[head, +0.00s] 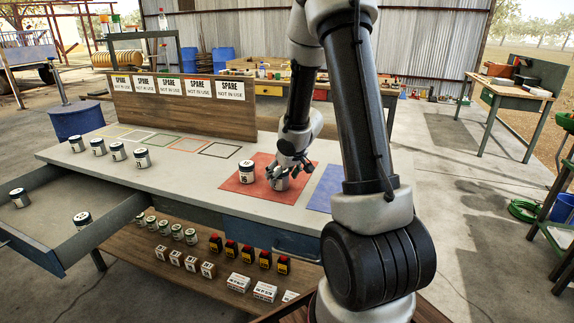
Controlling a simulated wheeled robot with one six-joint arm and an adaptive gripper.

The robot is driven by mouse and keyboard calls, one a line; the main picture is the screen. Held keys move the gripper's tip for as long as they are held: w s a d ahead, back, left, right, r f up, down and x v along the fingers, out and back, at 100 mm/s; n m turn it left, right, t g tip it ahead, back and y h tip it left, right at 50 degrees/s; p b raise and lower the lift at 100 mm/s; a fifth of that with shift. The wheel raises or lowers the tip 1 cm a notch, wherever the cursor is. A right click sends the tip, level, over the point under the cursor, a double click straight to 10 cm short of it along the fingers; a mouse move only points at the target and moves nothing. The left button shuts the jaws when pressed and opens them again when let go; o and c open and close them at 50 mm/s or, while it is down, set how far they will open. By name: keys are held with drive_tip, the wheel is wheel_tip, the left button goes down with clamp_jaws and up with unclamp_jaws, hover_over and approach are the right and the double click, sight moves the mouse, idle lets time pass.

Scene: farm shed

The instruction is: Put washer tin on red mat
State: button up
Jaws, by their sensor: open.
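The red mat (246,194) lies on the grey workbench top, left of a blue mat (324,190). A white tin with a dark lid (246,172) stands upright on the red mat. A second tin (281,184) stands close to its right, also over the red mat. My gripper (284,172) is open and low over the second tin, with its fingers at the tin's upper part. The fingers hide part of it, and I cannot tell whether they touch. The labels are too small to read, so I cannot tell which is the washer tin.
Several similar tins (142,158) stand along the bench's left. An open drawer (52,232) at the left holds two more. Outlined squares (188,144) lie before a wooden board (180,112) with "spare" signs. A lower shelf (152,262) carries tins and boxes.

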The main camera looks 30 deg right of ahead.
drive_tip(key=s+d+r+m+h, duration=0.15)
drive_tip(key=s+r, duration=0.25)
drive_tip(key=r, duration=0.4)
drive_tip(key=s+d+r+t+h, duration=0.1)
drive_tip(key=s+d+r+h, duration=0.15)
drive_tip(key=r, duration=0.55)
drive_tip(key=s+d+r+m+h, duration=0.15)
drive_tip(key=s+r, duration=0.25)
drive_tip(key=r, duration=0.4)
drive_tip(key=s+a+f+n+g+y, duration=0.1)
drive_tip(key=s+a+y, duration=0.1)
drive_tip(key=s+a, duration=0.4)
drive_tip(key=s+a+n+g+y, duration=0.1)
drive_tip(key=s+a+y, duration=0.2)
drive_tip(key=s, duration=1)
drive_tip(key=a, duration=0.3)
drive_tip(key=shift+s+a+f+g, duration=0.4)
drive_tip(key=shift+c, duration=0.3)
